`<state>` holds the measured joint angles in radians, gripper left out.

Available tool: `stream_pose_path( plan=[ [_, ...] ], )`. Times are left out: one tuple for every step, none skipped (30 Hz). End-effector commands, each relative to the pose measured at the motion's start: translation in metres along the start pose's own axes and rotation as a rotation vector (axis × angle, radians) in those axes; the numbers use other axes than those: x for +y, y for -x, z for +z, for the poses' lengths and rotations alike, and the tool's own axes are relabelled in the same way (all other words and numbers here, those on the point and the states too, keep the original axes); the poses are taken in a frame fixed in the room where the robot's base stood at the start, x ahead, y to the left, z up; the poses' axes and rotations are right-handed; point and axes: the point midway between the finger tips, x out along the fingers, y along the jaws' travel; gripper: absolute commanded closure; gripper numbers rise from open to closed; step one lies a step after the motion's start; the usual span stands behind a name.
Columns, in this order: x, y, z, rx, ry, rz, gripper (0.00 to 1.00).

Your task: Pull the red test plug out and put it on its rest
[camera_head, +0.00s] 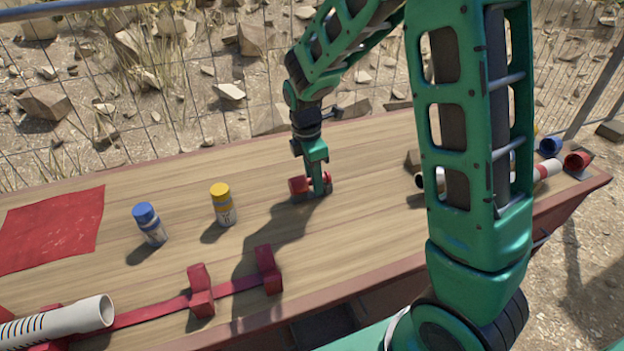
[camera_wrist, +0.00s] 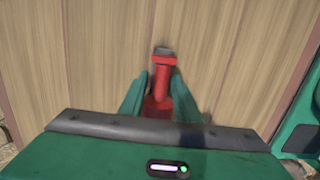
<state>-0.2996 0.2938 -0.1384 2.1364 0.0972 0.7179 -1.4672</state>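A red plug-like piece (camera_head: 298,185), which I take to be the red test plug, is low over the wooden tabletop near its middle. My gripper (camera_head: 318,184) points down at it from above, and red shows on both sides of the fingers. A dark piece is under or beside the red one; whether it is the rest I cannot tell. In the wrist view, the red test plug (camera_wrist: 162,78) lies between my two green fingers (camera_wrist: 159,88), which appear closed against its sides. Whether the plug touches the surface below is not clear.
Blue-capped (camera_head: 149,224) and yellow-capped (camera_head: 222,204) bottles stand left of the gripper, near a red cloth (camera_head: 55,228). Red cradles (camera_head: 268,270) line the front edge, with a striped white tube (camera_head: 60,322) at lower left. Pipe pieces (camera_head: 546,169) lie at right; my arm hides part there.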

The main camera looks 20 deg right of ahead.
Motion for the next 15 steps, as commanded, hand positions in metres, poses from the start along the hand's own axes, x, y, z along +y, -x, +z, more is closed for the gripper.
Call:
stream_pose_path(
  plan=[
    [0.000, 0.000, 0.000, 0.000, 0.000, 0.000, 0.61],
    [0.000, 0.000, 0.000, 0.000, 0.000, 0.000, 0.61],
    [0.000, 0.000, 0.000, 0.000, 0.000, 0.000, 0.61],
    [0.000, 0.000, 0.000, 0.000, 0.000, 0.000, 0.61],
    [0.000, 0.000, 0.000, 0.000, 0.000, 0.000, 0.61],
    [0.000, 0.000, 0.000, 0.000, 0.000, 0.000, 0.61],
    [0.000, 0.000, 0.000, 0.000, 0.000, 0.000, 0.61],
    [0.000, 0.000, 0.000, 0.000, 0.000, 0.000, 0.61],
    [0.000, 0.000, 0.000, 0.000, 0.000, 0.000, 0.61],
    [0.000, 0.001, 0.000, 0.000, 0.000, 0.000, 0.61],
    [0.000, 0.002, 0.000, 0.000, 0.000, 0.000, 0.61],
    [0.000, 0.005, 0.000, 0.000, 0.000, 0.000, 0.61],
    [0.000, 0.008, 0.000, 0.000, 0.000, 0.000, 0.61],
    [0.000, 0.011, 0.000, 0.000, 0.000, 0.001, 0.61],
    [0.001, 0.017, 0.000, 0.000, 0.000, 0.003, 0.61]
  ],
)
